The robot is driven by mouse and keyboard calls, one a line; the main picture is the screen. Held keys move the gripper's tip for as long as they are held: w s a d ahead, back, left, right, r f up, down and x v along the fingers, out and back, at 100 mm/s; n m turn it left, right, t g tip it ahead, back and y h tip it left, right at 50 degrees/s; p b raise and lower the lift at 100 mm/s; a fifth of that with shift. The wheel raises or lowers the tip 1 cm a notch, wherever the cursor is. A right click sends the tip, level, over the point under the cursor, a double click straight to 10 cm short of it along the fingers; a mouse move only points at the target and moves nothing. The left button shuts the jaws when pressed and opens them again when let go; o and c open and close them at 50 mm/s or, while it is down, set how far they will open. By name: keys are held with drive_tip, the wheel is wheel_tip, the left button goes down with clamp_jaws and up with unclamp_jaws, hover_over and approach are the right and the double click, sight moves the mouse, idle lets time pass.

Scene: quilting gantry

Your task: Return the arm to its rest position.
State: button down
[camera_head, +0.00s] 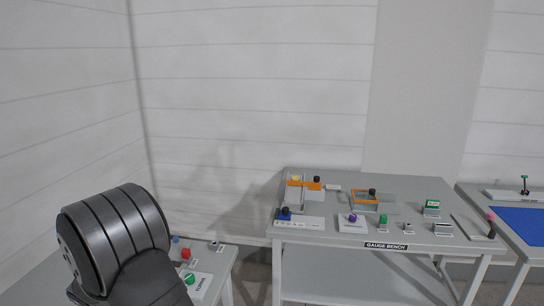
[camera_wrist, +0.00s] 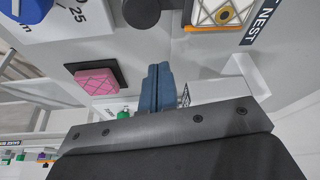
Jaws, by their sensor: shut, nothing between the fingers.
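My gripper (camera_wrist: 158,70) shows in the wrist view. Its two blue-grey fingers are pressed together with nothing between them. The dark gripper body fills the lower part of that view. The fingers appear apart from the things around them. In the head view only a dark, ribbed link of my arm shows at the lower left; the gripper itself is out of that view.
In the wrist view a pink block (camera_wrist: 96,82) on a black pad lies left of the fingers, with a NEST label (camera_wrist: 263,22) at upper right. In the head view the gauge bench (camera_head: 330,236) holds several small items. A smaller table (camera_head: 222,262) stands near my arm.

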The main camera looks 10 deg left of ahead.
drive_tip(key=shift+x, duration=0.9)
drive_tip(key=shift+s+d+f, duration=0.1)
drive_tip(key=shift+s, duration=0.45)
drive_tip(key=shift+s+d+f, duration=0.1)
drive_tip(key=shift+s, duration=0.45)
drive_tip(key=shift+s+d, duration=0.1)
drive_tip(key=shift+s, duration=0.35)
